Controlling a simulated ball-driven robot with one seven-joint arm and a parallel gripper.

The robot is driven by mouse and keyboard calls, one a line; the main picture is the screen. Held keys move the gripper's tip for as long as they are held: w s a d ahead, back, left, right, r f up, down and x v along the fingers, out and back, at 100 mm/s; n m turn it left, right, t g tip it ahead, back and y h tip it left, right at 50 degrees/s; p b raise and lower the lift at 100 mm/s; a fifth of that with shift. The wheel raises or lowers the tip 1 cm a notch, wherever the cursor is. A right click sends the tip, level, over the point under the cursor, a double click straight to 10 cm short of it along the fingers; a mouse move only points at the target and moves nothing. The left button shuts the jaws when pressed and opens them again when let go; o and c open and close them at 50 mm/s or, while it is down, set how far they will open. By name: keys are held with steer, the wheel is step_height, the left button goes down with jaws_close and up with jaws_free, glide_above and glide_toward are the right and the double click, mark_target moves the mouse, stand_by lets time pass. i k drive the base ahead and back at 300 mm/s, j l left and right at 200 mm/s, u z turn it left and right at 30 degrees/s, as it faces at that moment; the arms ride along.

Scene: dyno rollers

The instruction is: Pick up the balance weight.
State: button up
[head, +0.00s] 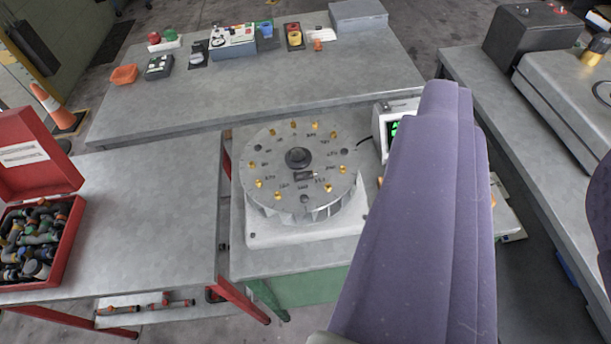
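A round grey rotor disc (270,160) with fins under its rim lies flat on a white base (300,235) in the middle of the head view. Several small brass pieces (342,169) stand in a ring on it, among printed marks. A small dark rectangular piece (303,175) lies just in front of the dark centre hub (298,157). I cannot tell for certain which of these is the balance weight. A large purple part of my arm covers the area right of the disc. My gripper's fingertips do not show.
A small device with a green display (394,128) stands behind the disc, partly hidden by my arm. A red box of mixed parts (40,240) is open at left. The left table (150,215) is mostly bare. A long back bench (260,75) holds several small items. A grey machine (570,95) stands at right.

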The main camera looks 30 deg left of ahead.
mark_target(308, 174)
steer(key=i+l+u, duration=0.2)
steer(key=i+u, duration=0.15)
steer(key=i, duration=0.15)
steer(key=i+l+u, duration=0.35)
steer(key=i, duration=0.15)
steer(key=i+l+u, duration=0.35)
steer(key=i+l, duration=0.1)
